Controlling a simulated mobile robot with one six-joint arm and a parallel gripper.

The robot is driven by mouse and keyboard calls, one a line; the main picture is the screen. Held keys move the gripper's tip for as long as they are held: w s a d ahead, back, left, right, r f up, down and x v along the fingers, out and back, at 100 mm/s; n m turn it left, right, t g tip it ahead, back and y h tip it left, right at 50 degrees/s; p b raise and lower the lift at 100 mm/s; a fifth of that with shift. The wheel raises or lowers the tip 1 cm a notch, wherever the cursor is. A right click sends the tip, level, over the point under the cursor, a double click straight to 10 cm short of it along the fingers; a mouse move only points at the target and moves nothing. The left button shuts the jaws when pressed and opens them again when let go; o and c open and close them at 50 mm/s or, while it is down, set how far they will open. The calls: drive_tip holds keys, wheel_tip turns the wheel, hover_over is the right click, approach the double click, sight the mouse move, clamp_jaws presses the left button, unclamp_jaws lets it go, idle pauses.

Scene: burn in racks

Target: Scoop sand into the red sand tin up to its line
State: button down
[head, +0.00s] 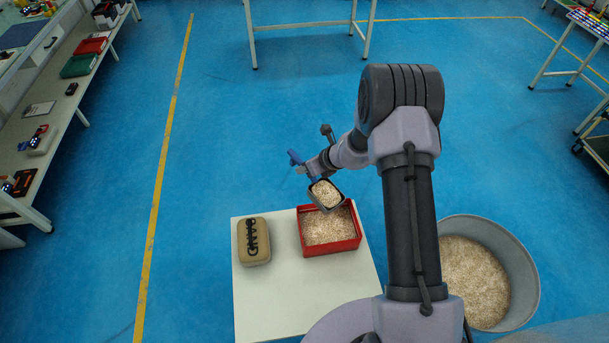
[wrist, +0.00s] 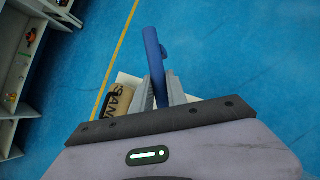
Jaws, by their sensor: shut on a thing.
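The red sand tin (head: 334,248) stands on a white stand, with pale sand inside; its line cannot be made out. My gripper (head: 312,169) is shut on the blue handle of a scoop, and the handle (wrist: 152,52) also shows between the fingers in the wrist view. The dark scoop bowl (head: 315,201) holds a heap of sand. It appears over the back part of the red tin, tilted a little. A round grey tub (head: 527,268) of sand stands at the right, partly hidden by my arm.
A tan block (head: 254,240) with dark lettering lies on the white stand (head: 290,295), left of the tin; it also shows in the wrist view (wrist: 122,98). Shelving (head: 60,95) runs along the left. Blue floor behind the stand is clear.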

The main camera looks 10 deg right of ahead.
drive_tip(key=shift+s+d+r+t+y+b, duration=0.3)
drive_tip(key=shift+s+r+t+y+b, duration=0.45)
drive_tip(key=shift+b, duration=2.45)
drive_tip(key=shift+s+d+r+t+y+b, duration=0.35)
drive_tip(key=shift+t+b, duration=0.7)
drive_tip(key=shift+b, duration=2.1)
drive_tip(key=s+t+b, duration=0.1)
drive_tip(key=b, duration=0.2)
drive_tip(key=s+d+r+t+y+b, duration=0.1)
drive_tip(key=b, duration=0.3)
drive_tip(key=shift+s+d+r, duration=0.1)
drive_tip(key=shift+d, duration=0.05)
drive_tip(key=s+r+t+y, duration=0.1)
drive_tip(key=s+d+t+y, duration=0.1)
drive_tip(key=s+d+r+t+y, duration=0.1)
drive_tip(key=shift+s+r+n+t+p, duration=0.3)
drive_tip(key=shift+n, duration=0.1)
